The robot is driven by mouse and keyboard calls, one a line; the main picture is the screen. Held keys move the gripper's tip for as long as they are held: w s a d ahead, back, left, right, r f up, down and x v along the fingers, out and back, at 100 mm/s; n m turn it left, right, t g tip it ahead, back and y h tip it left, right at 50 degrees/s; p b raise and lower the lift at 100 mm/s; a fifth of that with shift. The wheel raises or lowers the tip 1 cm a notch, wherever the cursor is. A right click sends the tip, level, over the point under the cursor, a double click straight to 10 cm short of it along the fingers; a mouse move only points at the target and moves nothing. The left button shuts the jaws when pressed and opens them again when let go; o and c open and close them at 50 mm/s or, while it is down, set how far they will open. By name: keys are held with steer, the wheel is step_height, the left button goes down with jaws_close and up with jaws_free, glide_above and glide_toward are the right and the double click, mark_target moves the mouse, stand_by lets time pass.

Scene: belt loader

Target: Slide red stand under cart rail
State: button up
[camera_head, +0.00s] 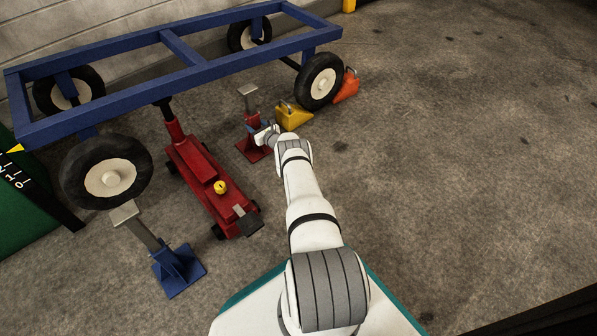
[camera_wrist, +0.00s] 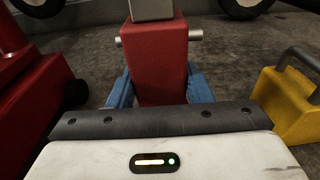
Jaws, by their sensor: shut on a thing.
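The red stand (camera_head: 253,122) stands upright with a grey top plate, between the red floor jack and the yellow chock. Its top shows just below the blue cart rail (camera_head: 220,78) in the head view, on the near side of it and not under it. My gripper (camera_head: 262,134) is shut on the red stand's column. In the wrist view the red column (camera_wrist: 155,62) is between my gripper's blue fingers (camera_wrist: 157,92), with a grey pin through it. The stand's base is partly hidden; I cannot tell whether it touches the floor.
The red floor jack (camera_head: 205,184) is left of the stand, its post under the cart. A yellow chock (camera_head: 293,117) is close on the right, and an orange chock (camera_head: 347,86) is by the wheel. A blue stand (camera_head: 178,270) is at front left. Floor at right is clear.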

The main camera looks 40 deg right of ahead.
mark_target(256, 125)
steer(key=o, duration=1.3)
steer(key=shift+c, duration=0.2)
steer(key=shift+s+a+f, duration=0.1)
steer(key=shift+f, duration=0.2)
steer(key=shift+s+r+p, duration=0.2)
steer(key=shift+s+p, duration=0.05)
steer(key=shift+p, duration=0.05)
steer(key=s+p, duration=0.1)
steer(key=s, duration=0.1)
steer(key=s+p, duration=0.1)
steer(key=p, duration=0.1)
steer(key=s+r+p, duration=0.1)
steer(key=s, duration=0.1)
steer(key=shift+s+d, duration=0.35)
steer(key=shift+s+p, duration=0.35)
steer(key=shift+s, duration=0.35)
steer(key=shift+f, duration=0.1)
